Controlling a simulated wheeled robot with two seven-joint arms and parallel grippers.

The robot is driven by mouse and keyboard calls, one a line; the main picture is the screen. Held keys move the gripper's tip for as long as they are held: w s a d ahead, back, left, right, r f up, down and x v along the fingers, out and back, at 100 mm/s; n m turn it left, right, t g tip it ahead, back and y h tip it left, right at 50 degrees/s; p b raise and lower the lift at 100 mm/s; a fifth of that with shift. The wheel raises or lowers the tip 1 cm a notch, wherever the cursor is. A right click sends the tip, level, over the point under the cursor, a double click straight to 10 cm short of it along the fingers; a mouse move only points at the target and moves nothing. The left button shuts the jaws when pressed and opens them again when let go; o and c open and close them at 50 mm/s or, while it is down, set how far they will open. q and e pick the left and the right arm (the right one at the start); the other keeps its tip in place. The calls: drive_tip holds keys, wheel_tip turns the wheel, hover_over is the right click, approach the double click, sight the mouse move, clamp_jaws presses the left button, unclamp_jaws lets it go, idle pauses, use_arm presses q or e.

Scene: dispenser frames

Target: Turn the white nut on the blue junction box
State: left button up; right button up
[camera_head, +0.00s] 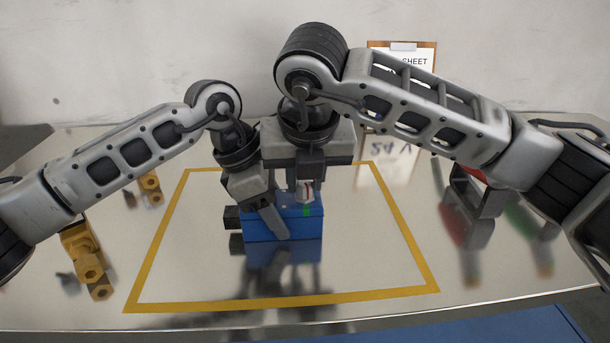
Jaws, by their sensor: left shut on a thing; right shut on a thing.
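The blue junction box (305,230) stands inside the yellow outline, with a green mark on its upper front edge. The white nut (306,192), with a small red mark on it, is on the box's top near the right end. My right gripper (305,186) comes down from above and is shut on the nut, partly covering it. My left gripper (272,218) is lower and to the left, shut on the box, with one finger slanting down across its front face. Its other finger is hidden. A dark block sticks out at the box's left side.
The yellow outline (410,250) marks the shiny metal table. Yellow fittings (84,250) lie at the left. A dark frame-like object (482,200) stands at the right. A clipboard (429,52) is against the back wall. The table in front of the box is clear.

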drive_tip(key=o, duration=1)
drive_tip(key=shift+r, duration=0.1)
drive_tip(key=v, duration=1.2)
